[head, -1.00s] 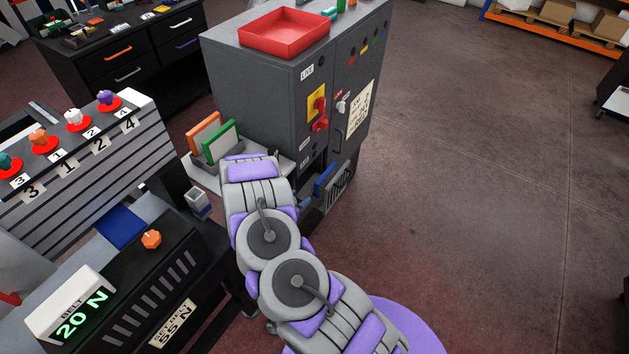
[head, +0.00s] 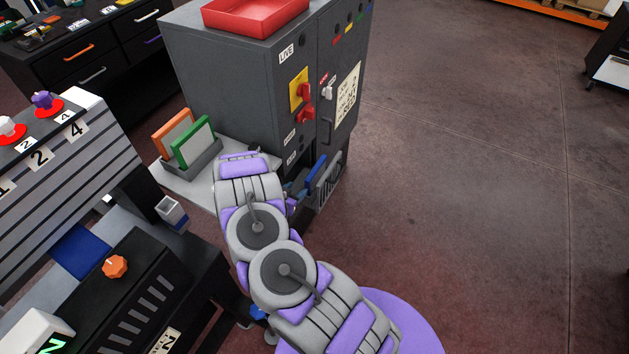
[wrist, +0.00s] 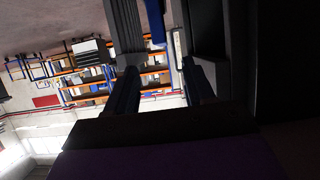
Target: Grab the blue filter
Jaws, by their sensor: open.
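The blue filter (head: 315,174) shows as a thin upright blue panel at the low opening of the grey cabinet, beside a grey slatted part. In the wrist view a blue strip (wrist: 155,22) that looks like its edge stands at the top, beyond the fingers. My gripper (wrist: 160,78) is open, with its two dark fingers apart and nothing clearly between them. In the head view my arm hides most of the gripper, close to the left of the filter. I cannot tell whether a finger touches the filter.
The grey cabinet (head: 225,80) carries a red tray (head: 255,28) and a red-and-yellow switch (head: 300,95). Left of my arm, a holder (head: 195,165) has a green-framed panel (head: 193,142) and an orange-framed panel (head: 168,132). The floor at right is clear.

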